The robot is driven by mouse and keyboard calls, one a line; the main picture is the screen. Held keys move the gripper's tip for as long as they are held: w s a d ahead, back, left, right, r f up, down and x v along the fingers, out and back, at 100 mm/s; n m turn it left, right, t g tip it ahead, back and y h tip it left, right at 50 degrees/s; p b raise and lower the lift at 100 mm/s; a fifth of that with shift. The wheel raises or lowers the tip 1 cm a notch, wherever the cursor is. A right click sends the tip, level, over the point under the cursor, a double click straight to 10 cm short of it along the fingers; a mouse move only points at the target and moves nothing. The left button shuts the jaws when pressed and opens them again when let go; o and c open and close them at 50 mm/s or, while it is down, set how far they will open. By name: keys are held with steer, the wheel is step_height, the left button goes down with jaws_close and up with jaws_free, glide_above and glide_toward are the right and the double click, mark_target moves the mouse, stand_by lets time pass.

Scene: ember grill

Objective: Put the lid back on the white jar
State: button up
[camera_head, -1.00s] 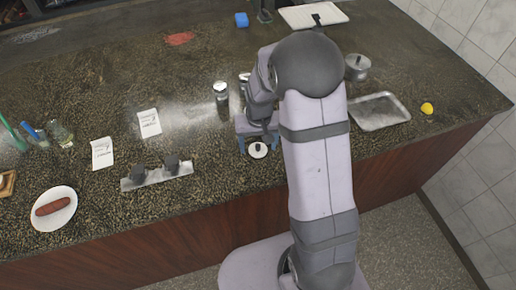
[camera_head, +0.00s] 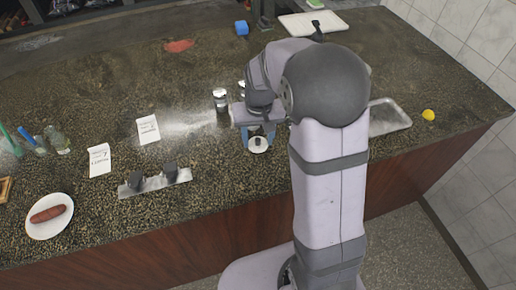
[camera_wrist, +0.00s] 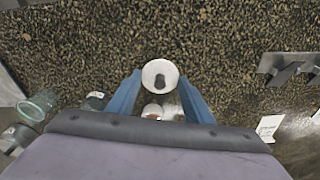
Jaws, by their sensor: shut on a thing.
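The lid (camera_head: 258,145) is a small white disc with a dark knob. It also shows in the wrist view (camera_wrist: 160,75), face-on. My gripper (camera_wrist: 159,76) has its two blue fingers closed on opposite sides of the lid. In the head view my gripper (camera_head: 258,138) is at the counter's front half, partly hidden by my arm. A pale round thing with a reddish patch (camera_wrist: 152,111) shows between the fingers, beyond the lid. It may be the white jar, but the gripper body partly hides it. I cannot tell the lid's height above the counter.
A shaker (camera_head: 220,98) stands left of my arm, with a second (camera_head: 242,88) partly hidden. A metal strip with two dark knobs (camera_head: 155,183) and paper tickets (camera_head: 148,130) lie left. A metal tray (camera_head: 390,117) is at right. The counter's front edge is close by.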

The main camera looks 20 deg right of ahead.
mark_target(259, 139)
step_height(259, 139, up, 4)
steer(key=shift+f+b, duration=0.25)
steer(key=shift+b, duration=0.05)
steer(key=shift+r+p, duration=0.45)
steer(key=shift+p, duration=0.05)
steer(key=shift+s+d+p, duration=0.15)
steer(key=shift+s+p, duration=0.1)
steer(key=shift+p, duration=0.15)
steer(key=f+p, duration=0.1)
steer(key=p, duration=0.1)
steer(key=f+p, duration=0.1)
steer(key=shift+s+d+f, duration=0.25)
steer(key=shift+f, duration=0.05)
steer(key=w+d+r+p, duration=0.2)
steer(key=w+r+p, duration=0.1)
steer(key=w, duration=1.2)
steer(key=shift+f, duration=0.1)
